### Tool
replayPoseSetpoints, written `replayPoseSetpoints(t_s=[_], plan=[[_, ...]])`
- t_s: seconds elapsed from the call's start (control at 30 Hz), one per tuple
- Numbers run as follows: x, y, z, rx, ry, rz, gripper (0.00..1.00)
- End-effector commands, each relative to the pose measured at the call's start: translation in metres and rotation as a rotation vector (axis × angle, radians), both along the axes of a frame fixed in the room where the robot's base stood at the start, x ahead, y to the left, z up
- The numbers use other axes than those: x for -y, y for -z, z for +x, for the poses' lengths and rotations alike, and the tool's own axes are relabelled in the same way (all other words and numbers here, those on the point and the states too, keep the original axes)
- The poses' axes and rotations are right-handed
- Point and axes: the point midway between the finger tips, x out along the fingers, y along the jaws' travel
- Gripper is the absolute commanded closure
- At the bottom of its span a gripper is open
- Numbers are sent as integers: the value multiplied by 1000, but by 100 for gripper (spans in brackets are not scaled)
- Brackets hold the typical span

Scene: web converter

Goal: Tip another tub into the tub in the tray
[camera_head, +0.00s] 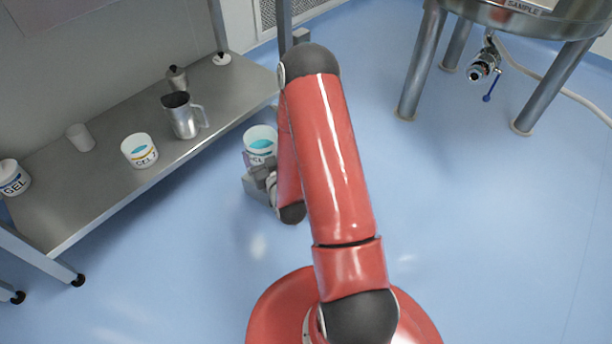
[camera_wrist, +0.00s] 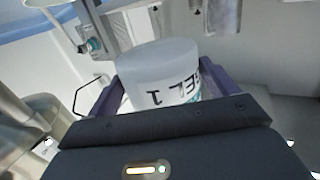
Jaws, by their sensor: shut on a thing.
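My gripper (camera_head: 258,172) is shut on a white tub (camera_head: 261,139) with a teal patch on its label. It holds the tub off the shelf's right side, above the blue floor. In the wrist view the held tub (camera_wrist: 165,78) sits between the purple fingers, with "GEL" lettering showing on its side. A third GEL tub (camera_head: 12,178), with a dark blue band, is at the shelf's far left end. I cannot make out a tray under either.
A steel vessel on legs (camera_head: 425,60) with a valve (camera_head: 484,68) stands at the upper right.

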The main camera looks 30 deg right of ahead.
Motion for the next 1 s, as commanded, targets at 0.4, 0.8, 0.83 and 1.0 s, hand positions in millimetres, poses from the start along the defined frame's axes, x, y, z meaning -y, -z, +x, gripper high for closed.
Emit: replayPoseSetpoints(t_s=[0.4,0.8,0.83,1.0], plan=[[90,34,-48,-10,176,3,42],[93,35,-38,-191,175,38,42],[93,36,-37,-207,175,41,42],[94,38,-33,-300,174,59,42]])
